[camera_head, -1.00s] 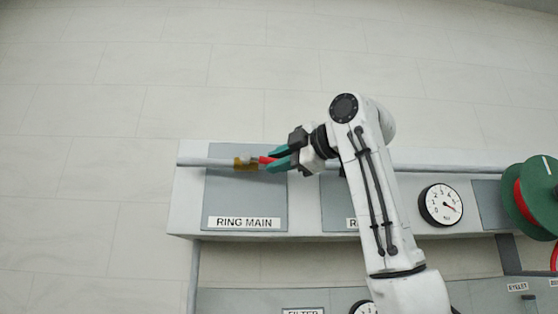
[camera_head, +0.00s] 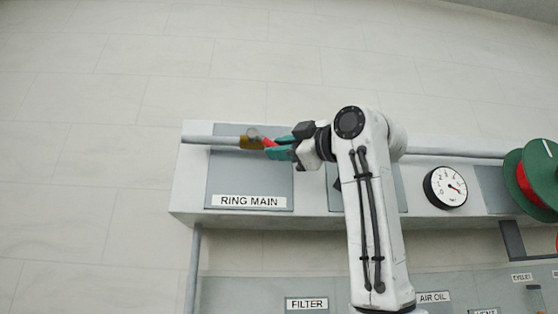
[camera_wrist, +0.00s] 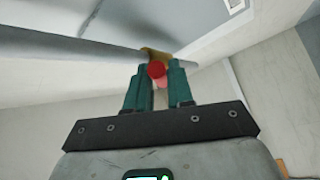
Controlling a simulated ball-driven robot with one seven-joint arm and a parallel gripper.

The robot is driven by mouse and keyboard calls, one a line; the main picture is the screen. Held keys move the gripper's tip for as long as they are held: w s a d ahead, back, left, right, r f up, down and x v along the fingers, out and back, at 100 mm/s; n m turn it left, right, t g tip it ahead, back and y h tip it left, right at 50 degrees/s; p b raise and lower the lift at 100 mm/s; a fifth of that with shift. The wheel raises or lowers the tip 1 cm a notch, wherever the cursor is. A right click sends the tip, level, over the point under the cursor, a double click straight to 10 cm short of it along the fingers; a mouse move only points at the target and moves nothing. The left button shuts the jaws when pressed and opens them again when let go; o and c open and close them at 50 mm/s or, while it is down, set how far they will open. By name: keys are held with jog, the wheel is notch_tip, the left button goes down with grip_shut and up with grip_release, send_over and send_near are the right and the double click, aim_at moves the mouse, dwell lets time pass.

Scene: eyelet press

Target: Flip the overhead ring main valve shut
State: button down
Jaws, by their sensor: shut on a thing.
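The ring main valve has a brass body (camera_head: 251,142) on the grey overhead pipe, above the RING MAIN label (camera_head: 249,201). Its red lever (camera_head: 269,142) points right and slightly down from the body in the head view. My gripper (camera_head: 276,149) has its teal fingers shut on the red lever. In the wrist view the red lever end (camera_wrist: 156,70) sits between the two teal fingertips (camera_wrist: 157,77), with the brass body (camera_wrist: 155,54) just beyond. The fingers hide part of the lever.
The pipe (camera_head: 208,140) runs along the top of a white panel. Lower panels carry FILTER (camera_head: 307,304) and AIR OIL labels. The wall at left is bare.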

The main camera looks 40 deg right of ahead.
jog(key=w+a+f+m+t+h, duration=0.1)
jog(key=a+m+t+h, duration=0.1)
jog(key=m+h, duration=0.5)
jog(key=w+a+f+m+t+h, duration=0.2)
jog(key=m+h, duration=0.5)
jog(key=m, duration=0.4)
jog(key=shift+w+a+f, duration=0.15)
jog(key=shift+a+f, duration=0.15)
jog(key=shift+a, duration=0.35)
jog(key=shift+m, duration=0.3)
jog(key=c, duration=1.1)
grip_release()
